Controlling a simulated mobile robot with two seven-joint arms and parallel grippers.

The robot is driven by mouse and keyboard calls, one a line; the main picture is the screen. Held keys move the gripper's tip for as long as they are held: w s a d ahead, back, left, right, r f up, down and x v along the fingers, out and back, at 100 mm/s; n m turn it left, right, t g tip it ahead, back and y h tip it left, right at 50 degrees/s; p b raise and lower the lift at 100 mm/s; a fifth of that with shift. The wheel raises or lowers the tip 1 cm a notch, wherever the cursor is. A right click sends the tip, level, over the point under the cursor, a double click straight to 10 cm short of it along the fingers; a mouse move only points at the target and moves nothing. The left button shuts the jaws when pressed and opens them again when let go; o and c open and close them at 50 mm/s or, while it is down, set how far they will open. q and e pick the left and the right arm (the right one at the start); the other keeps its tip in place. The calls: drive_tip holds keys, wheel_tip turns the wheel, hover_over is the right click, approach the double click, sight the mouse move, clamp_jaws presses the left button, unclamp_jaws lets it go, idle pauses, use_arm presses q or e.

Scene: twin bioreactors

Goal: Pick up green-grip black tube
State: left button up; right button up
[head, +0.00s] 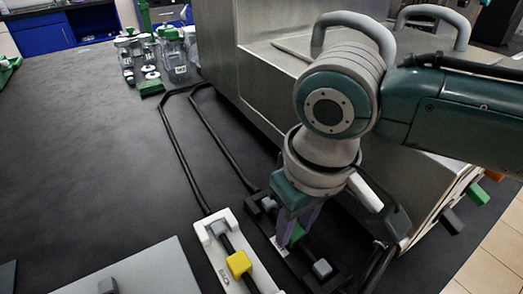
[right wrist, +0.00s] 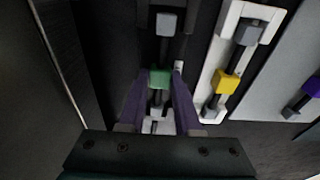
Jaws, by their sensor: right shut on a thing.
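The black tube with the green grip lies in a dark holder on the bench; its green grip (head: 297,233) shows at my right gripper's fingertips in the head view. In the right wrist view the green grip (right wrist: 159,78) sits between the two purple fingers. My right gripper (head: 290,232) points down and is shut on the green grip; it also shows in the right wrist view (right wrist: 160,82). The tube still looks level in its holder, and I cannot tell any lift. Part of the tube is hidden by the fingers. My left gripper is not in view.
A white holder (head: 209,250) with a yellow-grip tube (head: 239,263) stands just left. A grey plate (head: 150,272) lies at the lower left. Black hoses (head: 180,143) run back beside the metal housing (head: 262,85). Bottles (head: 172,55) stand at the back.

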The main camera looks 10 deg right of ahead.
clamp_jaws()
drive_tip(key=shift+r, duration=0.1)
